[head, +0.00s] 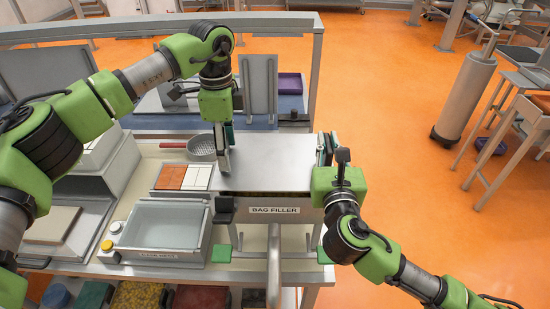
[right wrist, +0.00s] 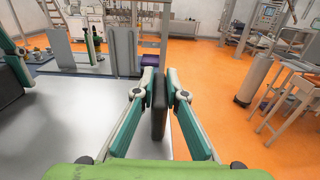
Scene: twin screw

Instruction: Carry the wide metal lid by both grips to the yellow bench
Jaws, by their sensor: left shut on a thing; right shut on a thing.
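The wide metal lid (head: 270,155) is a flat grey sheet over the box labelled BAG FILLER (head: 295,212). A thin brownish strip shows below its front edge; I cannot tell whether the lid rests on the box or hangs just above it. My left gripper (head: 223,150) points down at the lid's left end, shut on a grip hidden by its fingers. My right gripper (head: 325,150) is at the right end. In the right wrist view it is shut on an upright black grip (right wrist: 159,106), with the lid (right wrist: 75,125) to the left. A pale yellow bench top (head: 128,203) lies left of the box.
On the bench stand a glass-topped tray box (head: 164,230), a tile-patterned board (head: 184,176) and a round grey sieve (head: 201,148). A metal frame (head: 317,75) rises behind the lid. A grey cylinder (head: 468,90) stands on the open orange floor at right.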

